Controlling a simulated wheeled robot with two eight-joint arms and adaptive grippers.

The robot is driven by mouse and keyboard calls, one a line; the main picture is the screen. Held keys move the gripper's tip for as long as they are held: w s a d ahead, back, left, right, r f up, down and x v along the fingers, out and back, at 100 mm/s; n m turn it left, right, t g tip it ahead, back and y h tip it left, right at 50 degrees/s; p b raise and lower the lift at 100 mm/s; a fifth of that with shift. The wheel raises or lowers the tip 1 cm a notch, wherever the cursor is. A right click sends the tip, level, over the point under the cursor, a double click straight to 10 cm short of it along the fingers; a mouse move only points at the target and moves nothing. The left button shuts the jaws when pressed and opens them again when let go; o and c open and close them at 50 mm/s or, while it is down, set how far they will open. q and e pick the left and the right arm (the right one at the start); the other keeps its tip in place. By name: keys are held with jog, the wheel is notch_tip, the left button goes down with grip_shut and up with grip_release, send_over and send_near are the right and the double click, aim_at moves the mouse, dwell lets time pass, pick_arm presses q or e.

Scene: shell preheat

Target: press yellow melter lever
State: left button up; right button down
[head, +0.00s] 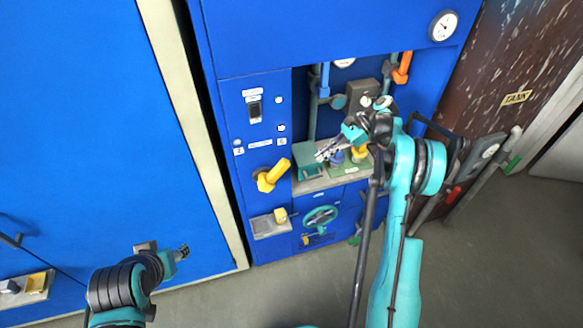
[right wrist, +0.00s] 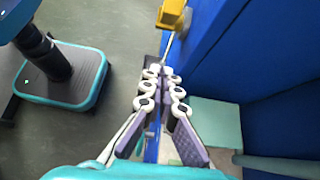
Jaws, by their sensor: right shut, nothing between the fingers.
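The yellow lever (head: 272,176) sticks out of the blue cabinet's front panel, tilted up to the right. A yellow part, probably this lever, shows at the top edge of the right wrist view (right wrist: 173,13). My right gripper (head: 322,155) is shut and empty. It is in front of the cabinet's open bay, to the right of the lever and apart from it. Its closed fingers fill the middle of the right wrist view (right wrist: 160,72). My left gripper (head: 184,251) is low at the left, far from the lever; its fingers are too small to judge.
The bay holds pipes, a green box (head: 309,160) and a smaller yellow part (head: 359,153). Below are a teal handwheel (head: 320,217) and a small tray (head: 268,227) with a yellow block. A brown tank (head: 515,70) stands right. The floor in front is clear.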

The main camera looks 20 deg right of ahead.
jog(key=b, duration=0.3)
send_near(274, 176)
jog(key=f, duration=0.1)
jog(key=a+f, duration=0.1)
jog(key=f, duration=0.1)
jog(key=w+a+f, duration=0.1)
jog(key=f, duration=0.1)
jog(key=shift+f, duration=0.25)
